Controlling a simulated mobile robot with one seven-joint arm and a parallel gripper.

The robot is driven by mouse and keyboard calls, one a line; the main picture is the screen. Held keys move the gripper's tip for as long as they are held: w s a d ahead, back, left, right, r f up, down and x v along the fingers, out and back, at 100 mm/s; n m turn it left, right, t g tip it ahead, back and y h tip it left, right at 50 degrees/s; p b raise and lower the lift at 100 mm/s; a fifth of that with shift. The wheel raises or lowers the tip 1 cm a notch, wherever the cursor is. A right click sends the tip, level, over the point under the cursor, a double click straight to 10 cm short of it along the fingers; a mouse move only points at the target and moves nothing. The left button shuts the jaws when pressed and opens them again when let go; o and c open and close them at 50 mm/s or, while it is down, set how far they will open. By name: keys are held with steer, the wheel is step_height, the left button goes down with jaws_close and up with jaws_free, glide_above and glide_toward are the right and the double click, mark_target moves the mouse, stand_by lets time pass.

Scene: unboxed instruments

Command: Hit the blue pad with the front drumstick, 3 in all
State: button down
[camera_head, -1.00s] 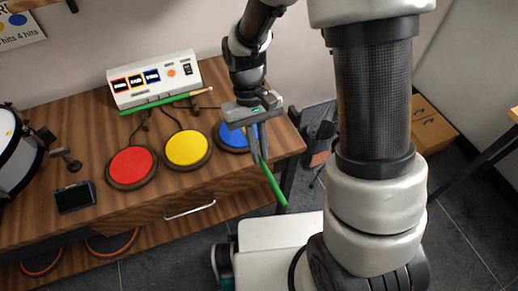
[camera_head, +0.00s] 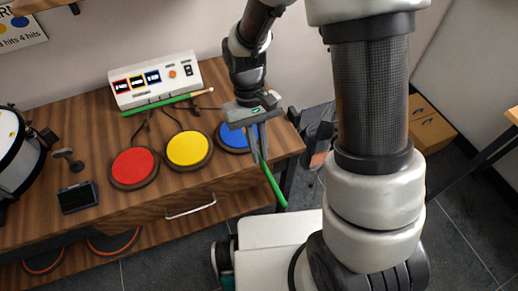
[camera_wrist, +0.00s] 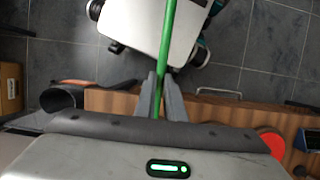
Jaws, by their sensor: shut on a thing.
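The blue pad (camera_head: 233,138) lies at the right end of the table, partly hidden behind my gripper. My gripper (camera_head: 262,158) is over the pad's right side and points down. It is shut on a green drumstick (camera_head: 274,186), which slants down past the table's front edge. In the wrist view the drumstick (camera_wrist: 167,45) runs up between the fingers of my gripper (camera_wrist: 160,95), over the floor and my base. The blue pad does not show in the wrist view. A second green drumstick (camera_head: 160,103) lies at the back, in front of the white control box.
A yellow pad (camera_head: 189,149) and a red pad (camera_head: 134,167) lie left of the blue one. The white control box (camera_head: 155,80) stands behind. A dark small device (camera_head: 78,197) and a drum (camera_head: 15,150) are at the left. A drawer handle (camera_head: 190,208) juts out in front.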

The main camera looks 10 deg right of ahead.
step_height(320, 180, down, 6)
steer(key=b, duration=0.4)
step_height(320, 180, up, 6)
steer(key=p, duration=0.5)
steer(key=shift+f, duration=0.15)
step_height(320, 180, down, 6)
steer(key=b, duration=0.4)
step_height(320, 180, up, 11)
steer(key=p, duration=0.8)
steer(key=shift+f+p, duration=0.2)
steer(key=shift+p, duration=0.1)
steer(key=shift+f, duration=0.1)
